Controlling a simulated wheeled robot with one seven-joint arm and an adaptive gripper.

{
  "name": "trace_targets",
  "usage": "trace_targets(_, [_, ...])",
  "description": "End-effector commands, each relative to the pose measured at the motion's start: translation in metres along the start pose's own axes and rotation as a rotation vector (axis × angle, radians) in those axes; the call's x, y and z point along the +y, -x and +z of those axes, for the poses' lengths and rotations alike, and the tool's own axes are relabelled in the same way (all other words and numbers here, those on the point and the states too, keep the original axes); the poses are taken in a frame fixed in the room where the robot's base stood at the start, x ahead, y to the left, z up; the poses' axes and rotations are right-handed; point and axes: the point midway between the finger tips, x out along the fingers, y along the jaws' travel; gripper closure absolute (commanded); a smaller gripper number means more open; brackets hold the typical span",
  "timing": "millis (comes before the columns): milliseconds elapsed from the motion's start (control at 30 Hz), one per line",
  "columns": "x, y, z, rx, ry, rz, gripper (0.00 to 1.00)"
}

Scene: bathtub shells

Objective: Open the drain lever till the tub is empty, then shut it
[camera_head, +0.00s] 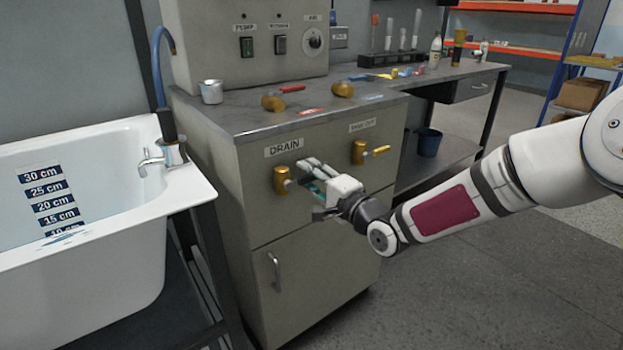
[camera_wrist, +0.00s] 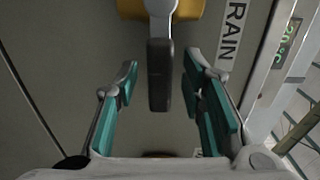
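The drain valve (camera_head: 282,180) is a brass body under the DRAIN label (camera_head: 284,147) on the cabinet front. It also shows at the top of the wrist view (camera_wrist: 188,9). Its dark-gripped lever (camera_wrist: 159,75) points sideways to the right in the head view, mostly hidden there by my gripper (camera_head: 308,179). In the wrist view my gripper (camera_wrist: 162,78) is open, with teal pads on either side of the lever and a visible gap on both sides. The white tub (camera_head: 118,262) stands at the left with depth marks (camera_head: 52,197); its water level is unclear.
A second brass valve (camera_head: 359,152) with a yellow lever (camera_head: 381,150) sits right of the drain valve. A metal cup (camera_head: 211,91) and loose fittings lie on the worktop. A cabinet door handle (camera_head: 275,272) is below. Open floor lies at the right.

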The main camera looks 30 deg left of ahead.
Motion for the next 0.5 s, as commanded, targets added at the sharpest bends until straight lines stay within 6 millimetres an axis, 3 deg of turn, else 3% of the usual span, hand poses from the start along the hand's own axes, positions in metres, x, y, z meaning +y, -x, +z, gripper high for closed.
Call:
trace_targets(100, [0.0001,0.0002,-0.0001,0.000,0.000,0.000,0.63])
trace_targets(267, [0.0001,0.0003,-0.0001,0.000,0.000,0.000,1.00])
trace_targets(500, [0.0002,0.0004,-0.0002,0.000,-0.001,0.000,1.00])
